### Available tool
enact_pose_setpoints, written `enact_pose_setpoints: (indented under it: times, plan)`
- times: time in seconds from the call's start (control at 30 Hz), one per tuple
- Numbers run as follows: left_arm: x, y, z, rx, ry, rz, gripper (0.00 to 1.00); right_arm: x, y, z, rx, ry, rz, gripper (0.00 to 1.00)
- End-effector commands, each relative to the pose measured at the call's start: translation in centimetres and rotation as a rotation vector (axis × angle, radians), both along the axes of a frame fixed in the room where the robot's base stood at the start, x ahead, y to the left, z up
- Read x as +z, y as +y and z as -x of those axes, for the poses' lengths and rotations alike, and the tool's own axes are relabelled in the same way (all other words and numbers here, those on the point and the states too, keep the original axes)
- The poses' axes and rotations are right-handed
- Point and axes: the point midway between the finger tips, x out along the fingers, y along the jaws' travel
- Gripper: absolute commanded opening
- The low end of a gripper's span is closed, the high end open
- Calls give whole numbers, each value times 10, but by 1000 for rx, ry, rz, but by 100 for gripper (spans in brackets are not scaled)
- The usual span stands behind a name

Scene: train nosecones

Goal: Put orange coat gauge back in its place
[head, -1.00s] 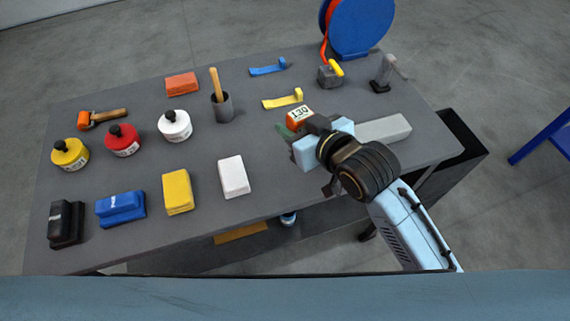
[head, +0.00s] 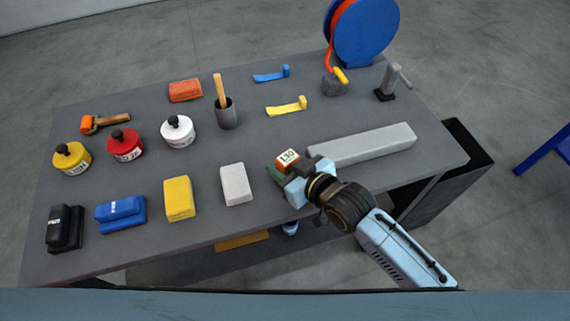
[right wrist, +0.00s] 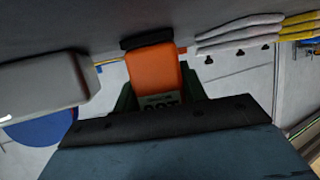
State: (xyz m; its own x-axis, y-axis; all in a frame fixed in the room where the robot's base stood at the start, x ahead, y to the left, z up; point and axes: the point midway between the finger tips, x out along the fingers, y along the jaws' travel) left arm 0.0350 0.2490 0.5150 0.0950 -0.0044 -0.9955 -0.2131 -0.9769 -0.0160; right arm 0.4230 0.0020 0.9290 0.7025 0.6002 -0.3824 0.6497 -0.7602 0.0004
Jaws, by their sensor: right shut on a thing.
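I cannot tell whether the gauge touches the tabletop. My left gripper is not in view.
A long grey bar (head: 362,145) lies just right of the gauge. A white block (head: 236,184) and a yellow block (head: 179,198) lie to the left. A yellow bracket (head: 287,107), a blue reel (head: 362,30) and a grey clamp (head: 391,82) stand behind. The table between the white block and bracket is clear.

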Motion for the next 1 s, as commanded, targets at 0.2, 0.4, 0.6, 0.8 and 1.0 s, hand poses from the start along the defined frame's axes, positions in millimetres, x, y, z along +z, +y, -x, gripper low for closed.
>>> enact_pose_setpoints:
  times: [0.2, 0.4, 0.6, 0.8, 1.0]
  plan:
    - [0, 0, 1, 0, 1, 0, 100, 0, 0, 0, 0, -2, -1, 15]
    - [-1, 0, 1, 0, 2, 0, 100, -3, 0, 0, 0, 0, 0, 56]
    - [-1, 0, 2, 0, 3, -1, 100, -3, 0, 0, 0, 0, 0, 63]
    - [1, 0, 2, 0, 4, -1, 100, 2, 0, 0, 0, -1, -1, 63]
    - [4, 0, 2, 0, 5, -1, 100, 11, -17, 20, 0, 2, 2, 63]
